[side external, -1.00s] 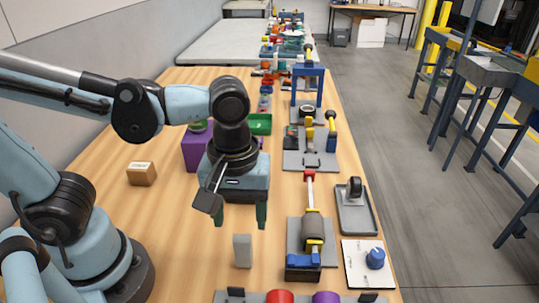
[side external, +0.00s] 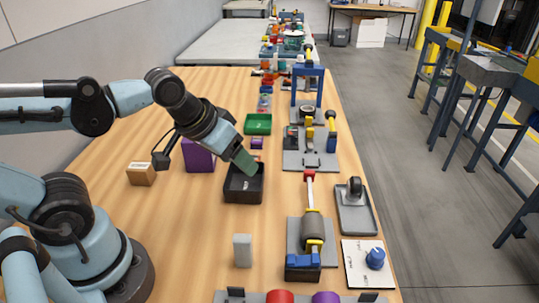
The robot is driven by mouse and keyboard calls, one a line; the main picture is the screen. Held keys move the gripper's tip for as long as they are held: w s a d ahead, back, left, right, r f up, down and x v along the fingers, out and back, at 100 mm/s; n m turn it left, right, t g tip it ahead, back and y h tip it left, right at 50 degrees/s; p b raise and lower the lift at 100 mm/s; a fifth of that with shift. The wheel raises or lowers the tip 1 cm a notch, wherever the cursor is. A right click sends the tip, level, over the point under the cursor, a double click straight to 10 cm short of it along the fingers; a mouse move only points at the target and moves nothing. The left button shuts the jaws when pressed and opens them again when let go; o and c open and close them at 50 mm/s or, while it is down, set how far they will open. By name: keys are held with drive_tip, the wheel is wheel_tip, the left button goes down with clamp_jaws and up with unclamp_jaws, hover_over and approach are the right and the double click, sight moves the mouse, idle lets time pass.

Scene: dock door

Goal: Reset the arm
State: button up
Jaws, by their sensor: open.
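My gripper (side external: 243,160) is tilted, its teal fingers reaching down and to the right in the side external view. It is open. The fingertips appear just above or behind the far rim of a black bin (side external: 243,190) on the wooden table; the exact height is hard to tell. No held object shows between the fingers, though the gap between them is largely hidden at this angle.
A purple box (side external: 198,157) is partly hidden behind my gripper. A cardboard box (side external: 141,174), a green tray (side external: 258,124) and a grey upright block (side external: 242,250) stand nearby. Fixtures with tools (side external: 311,225) line the right side.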

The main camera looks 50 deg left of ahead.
drive_tip(key=shift+w+a+r+m+t, duration=0.15)
drive_tip(key=shift+a+m+t, duration=0.15)
drive_tip(key=shift+a, duration=0.2)
drive_tip(key=shift+w+a+f+m+t, duration=0.1)
drive_tip(key=shift+w+a+m+t, duration=0.15)
drive_tip(key=shift+a, duration=0.2)
drive_tip(key=shift+s, duration=0.1)
idle(0.5)
